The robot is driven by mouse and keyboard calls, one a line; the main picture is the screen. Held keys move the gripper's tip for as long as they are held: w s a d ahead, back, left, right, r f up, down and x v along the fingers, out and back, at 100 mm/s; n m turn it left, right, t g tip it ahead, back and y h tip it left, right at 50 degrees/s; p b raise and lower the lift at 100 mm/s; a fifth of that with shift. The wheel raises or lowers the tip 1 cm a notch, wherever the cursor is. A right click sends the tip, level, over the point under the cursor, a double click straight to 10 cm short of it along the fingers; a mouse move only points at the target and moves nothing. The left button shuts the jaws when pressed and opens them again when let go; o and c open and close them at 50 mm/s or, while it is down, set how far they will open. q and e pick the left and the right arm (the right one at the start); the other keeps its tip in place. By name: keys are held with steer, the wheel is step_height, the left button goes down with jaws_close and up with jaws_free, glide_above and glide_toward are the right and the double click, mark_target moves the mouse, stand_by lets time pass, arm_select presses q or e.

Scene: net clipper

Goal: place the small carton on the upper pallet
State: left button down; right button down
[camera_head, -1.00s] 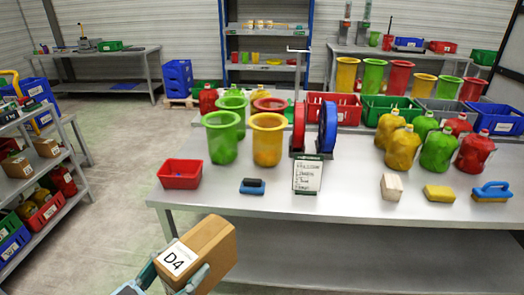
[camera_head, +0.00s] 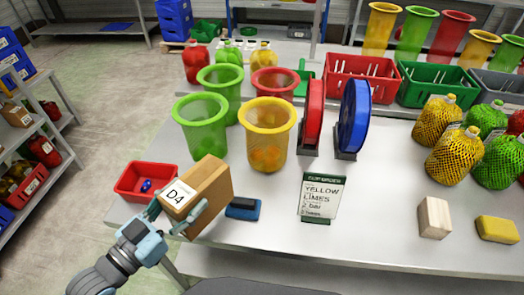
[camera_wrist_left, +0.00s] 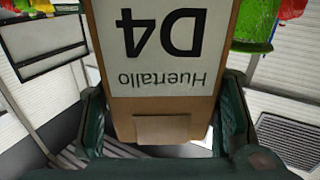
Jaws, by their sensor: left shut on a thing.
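The small carton (camera_head: 203,196) is a brown box with a white label reading D4. My left gripper (camera_head: 178,212) is shut on it and holds it at the table's front left edge, in front of the red bin. In the left wrist view the carton (camera_wrist_left: 165,110) fills the middle, its label upside down and reading "Huertallo D4", with a gripper finger on each side. Whether the carton touches the table cannot be told. My right gripper is not in view.
The table (camera_head: 270,220) holds a red bin (camera_head: 140,172), green and yellow buckets (camera_head: 265,135), a dark blue block (camera_head: 243,208), a sign (camera_head: 321,196), a wooden block (camera_head: 433,217) and a yellow sponge (camera_head: 497,229). A shelf rack (camera_head: 20,150) stands at left. Floor shows between them.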

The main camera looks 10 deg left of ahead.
arm_select(q)
steer(key=s+a+f+y+p, duration=0.1)
steer(key=s+a+f, duration=0.1)
steer(key=s+a, duration=0.15)
steer(key=s+a+f+p, duration=0.1)
steer(key=s+a+f, duration=0.15)
steer(key=a, duration=0.25)
steer(key=shift+n+t, duration=0.3)
steer(key=shift+t, duration=0.2)
steer(key=w+d+f+b, duration=0.1)
steer(key=w+d+b, duration=0.1)
steer(key=w+b, duration=0.3)
steer(key=w+d+f+b, duration=0.1)
steer(key=w+d+b, duration=0.1)
steer(key=w+b, duration=0.3)
steer(key=w+d+f+b, duration=0.1)
steer(key=w+d+b, duration=0.1)
steer(key=w+b, duration=0.4)
steer(key=shift+w+d+f, duration=0.1)
steer(key=shift+w+f, duration=0.3)
steer(key=shift+w, duration=0.2)
steer(key=shift+r, duration=0.1)
steer(key=c, duration=0.6)
jaws_free()
steer(key=shift+f, duration=0.2)
